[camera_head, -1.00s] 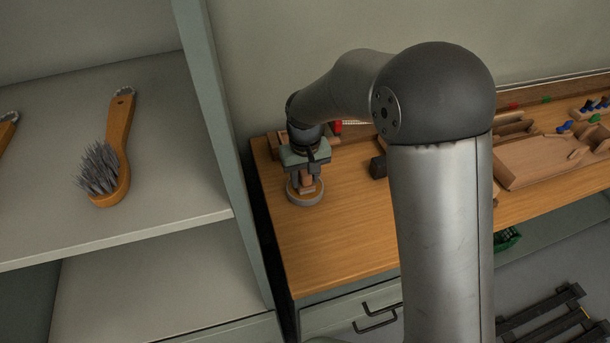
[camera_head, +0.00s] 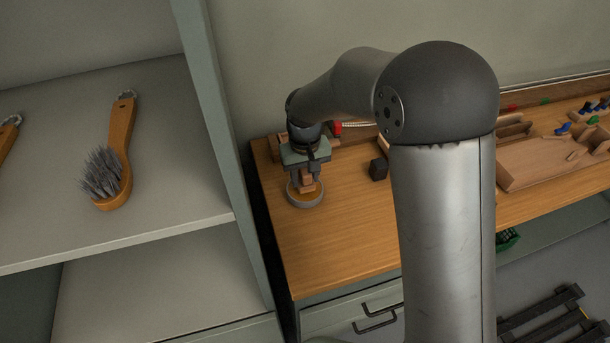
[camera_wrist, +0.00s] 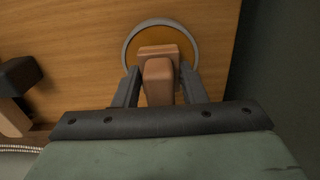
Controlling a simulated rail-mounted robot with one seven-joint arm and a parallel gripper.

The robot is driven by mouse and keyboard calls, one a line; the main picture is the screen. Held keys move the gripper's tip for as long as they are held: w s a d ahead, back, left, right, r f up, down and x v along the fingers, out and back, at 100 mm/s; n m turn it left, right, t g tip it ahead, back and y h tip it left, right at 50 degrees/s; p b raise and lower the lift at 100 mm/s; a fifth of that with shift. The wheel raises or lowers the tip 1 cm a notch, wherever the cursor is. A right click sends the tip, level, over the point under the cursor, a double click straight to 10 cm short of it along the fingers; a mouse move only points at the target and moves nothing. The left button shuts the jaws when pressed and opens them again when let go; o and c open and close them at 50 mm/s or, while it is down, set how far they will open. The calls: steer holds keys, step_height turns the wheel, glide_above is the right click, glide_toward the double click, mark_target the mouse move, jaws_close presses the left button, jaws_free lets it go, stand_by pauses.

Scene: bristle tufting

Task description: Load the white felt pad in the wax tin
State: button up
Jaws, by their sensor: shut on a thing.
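The wax tin is a low round tin with a grey rim (camera_head: 306,205) and an amber inside. It stands on the bench's left end and also shows in the wrist view (camera_wrist: 161,23), with amber wax (camera_wrist: 158,37) visible. Whether the block touches the wax cannot be told. No white felt pad is clearly visible; the block's underside is hidden.
A dark block (camera_head: 378,168) stands to the right on the bench (camera_head: 335,235). A shelf unit (camera_head: 160,190) with a grey-bristled brush (camera_head: 110,170) is close on the left. A wooden tray (camera_head: 530,160) lies farther right. The bench front is clear.

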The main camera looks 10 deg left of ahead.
mark_target(305, 170)
steer(key=shift+r+p, duration=1.65)
steer(key=shift+r, duration=1.2)
